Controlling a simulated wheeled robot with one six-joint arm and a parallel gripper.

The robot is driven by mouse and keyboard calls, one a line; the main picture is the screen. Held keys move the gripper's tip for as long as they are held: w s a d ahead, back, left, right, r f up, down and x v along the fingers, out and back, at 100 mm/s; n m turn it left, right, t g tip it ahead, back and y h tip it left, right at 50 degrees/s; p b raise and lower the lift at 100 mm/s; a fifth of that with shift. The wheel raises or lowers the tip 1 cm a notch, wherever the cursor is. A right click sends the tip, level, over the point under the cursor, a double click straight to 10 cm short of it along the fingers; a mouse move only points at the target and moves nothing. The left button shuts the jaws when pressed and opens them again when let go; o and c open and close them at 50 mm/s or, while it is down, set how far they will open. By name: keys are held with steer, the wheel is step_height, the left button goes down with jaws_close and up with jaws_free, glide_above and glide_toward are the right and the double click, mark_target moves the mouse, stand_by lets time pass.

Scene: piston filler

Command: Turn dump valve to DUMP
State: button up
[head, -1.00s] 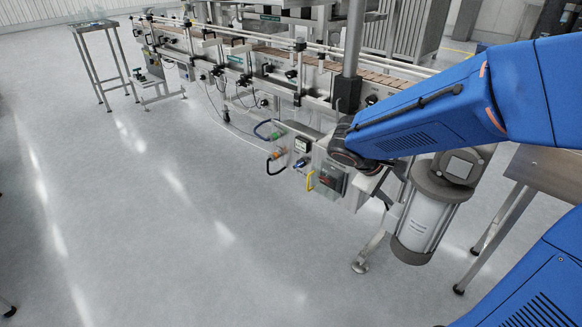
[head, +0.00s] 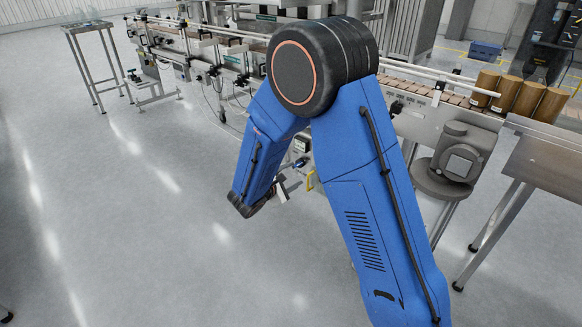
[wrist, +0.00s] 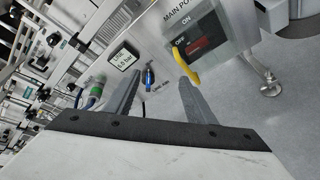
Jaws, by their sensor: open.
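My gripper (wrist: 158,78) is open and empty, its two fingers apart and pointing at the machine's panel; in the head view it (head: 282,190) is small, beside my forearm. A small blue-handled part (wrist: 148,77), which looks like a valve, shows between the fingertips in the wrist view, near the left one. Its label is too small to read, and I can make out no DUMP marking. A yellow handle (wrist: 187,66) is just beyond the right fingertip and also shows in the head view (head: 310,181). I cannot tell whether either finger touches anything.
The main power switch (wrist: 200,42) is at upper right. The conveyor (head: 410,90) runs behind my arm. Open floor (head: 130,230) lies to the left.

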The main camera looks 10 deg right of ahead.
steer(key=n+t+y, duration=0.1)
steer(key=n, duration=0.1)
glide_toward(297, 166)
steer(key=x, duration=0.9)
steer(key=shift+w+d, duration=0.15)
steer(key=shift+d, duration=0.05)
steer(key=c, duration=1)
